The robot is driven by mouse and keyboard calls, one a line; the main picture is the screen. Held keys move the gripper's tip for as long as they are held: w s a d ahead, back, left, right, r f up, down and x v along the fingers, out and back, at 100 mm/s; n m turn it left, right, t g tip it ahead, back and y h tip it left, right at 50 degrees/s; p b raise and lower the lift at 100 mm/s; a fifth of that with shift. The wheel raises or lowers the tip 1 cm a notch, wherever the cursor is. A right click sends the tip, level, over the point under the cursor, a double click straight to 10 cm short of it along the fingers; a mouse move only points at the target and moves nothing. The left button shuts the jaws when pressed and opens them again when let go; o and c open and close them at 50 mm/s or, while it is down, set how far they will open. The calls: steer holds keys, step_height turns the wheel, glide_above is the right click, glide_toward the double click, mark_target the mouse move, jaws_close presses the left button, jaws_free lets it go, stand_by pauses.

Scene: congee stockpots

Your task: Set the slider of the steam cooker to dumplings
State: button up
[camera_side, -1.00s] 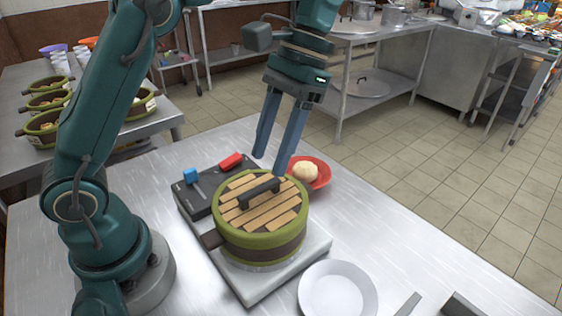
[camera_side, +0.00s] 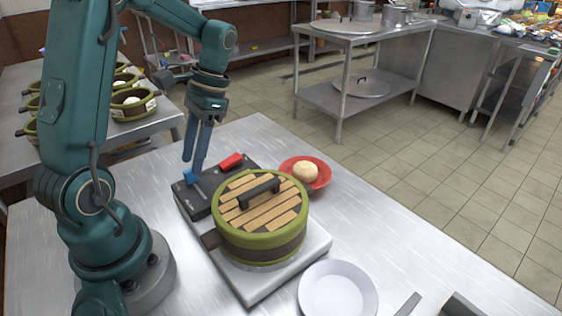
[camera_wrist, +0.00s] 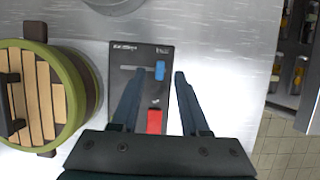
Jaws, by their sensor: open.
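The steam cooker is a green pot (camera_side: 262,243) with a slatted wooden lid, on a pale base (camera_side: 246,291) with a black control panel (camera_side: 178,201). The panel carries a blue slider (camera_side: 190,176) and a red slider (camera_side: 231,160). In the wrist view the blue slider (camera_wrist: 160,70) sits at the right end of a thin slot. The red slider (camera_wrist: 154,121) is nearer the wrist. Panel markings are too small to read. My gripper (camera_side: 193,165) is open and empty, pointing down just above the blue slider. In the wrist view its fingertips (camera_wrist: 159,75) lie either side of it; contact is unclear.
A red plate (camera_side: 322,183) with a pale bun (camera_side: 305,172) stands behind the pot. A white plate (camera_side: 338,291) is at the front right. More green pots stand on the left table. Bare table (camera_side: 400,235) lies to the right.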

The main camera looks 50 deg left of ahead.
mark_target(191, 176)
steer(key=shift+x, duration=1.25)
jaws_close()
stand_by(0.5)
